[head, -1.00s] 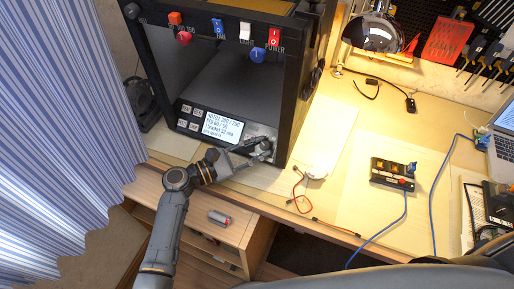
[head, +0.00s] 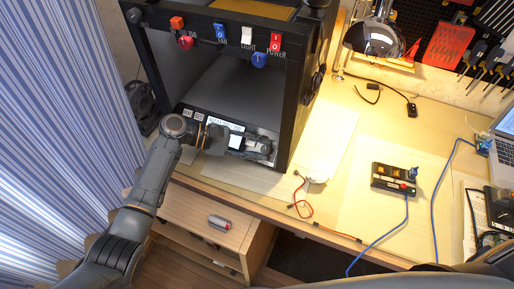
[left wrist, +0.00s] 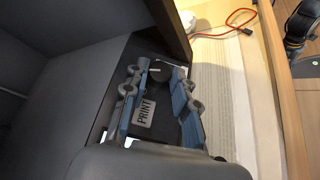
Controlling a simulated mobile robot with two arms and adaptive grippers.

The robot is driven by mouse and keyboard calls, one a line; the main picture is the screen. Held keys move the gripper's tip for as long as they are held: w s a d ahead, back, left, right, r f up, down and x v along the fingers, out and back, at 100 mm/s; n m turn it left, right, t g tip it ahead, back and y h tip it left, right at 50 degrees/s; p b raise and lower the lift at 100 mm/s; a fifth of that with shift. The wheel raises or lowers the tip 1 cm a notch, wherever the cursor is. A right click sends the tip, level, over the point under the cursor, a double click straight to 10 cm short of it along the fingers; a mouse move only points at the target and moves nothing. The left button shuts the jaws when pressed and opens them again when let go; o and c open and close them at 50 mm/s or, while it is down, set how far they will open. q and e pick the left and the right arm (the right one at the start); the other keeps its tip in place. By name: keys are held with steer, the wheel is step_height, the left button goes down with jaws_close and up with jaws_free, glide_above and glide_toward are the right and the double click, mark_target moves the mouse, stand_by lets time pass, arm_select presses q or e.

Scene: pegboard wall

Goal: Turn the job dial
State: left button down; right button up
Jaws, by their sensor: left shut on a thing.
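The black 3D printer (head: 296,90) stands on the bench with its front panel low down. My left gripper (head: 263,149) is at the right end of that panel, its wrist covering most of the text screen (head: 226,126). In the left wrist view its two blue-padded fingers (left wrist: 161,73) are on either side of the small dark round job dial (left wrist: 159,74), shut on it. In the head view the gripper hides the dial.
Coloured switches and knobs, including a red POWER switch (head: 276,43), line the printer's top edge. A red cable (head: 299,197) and a small control box (head: 394,179) lie on the bench to the right.

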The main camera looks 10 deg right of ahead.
arm_select(q)
steer(key=shift+m, duration=0.3)
stand_by(0.4)
steer(key=c, duration=1.1)
jaws_free()
steer(key=shift+o, duration=0.2)
steer(key=v, duration=1.2)
steer(key=shift+w+r, duration=0.25)
steer(key=shift+w, duration=0.05)
steer(key=shift+d, duration=0.15)
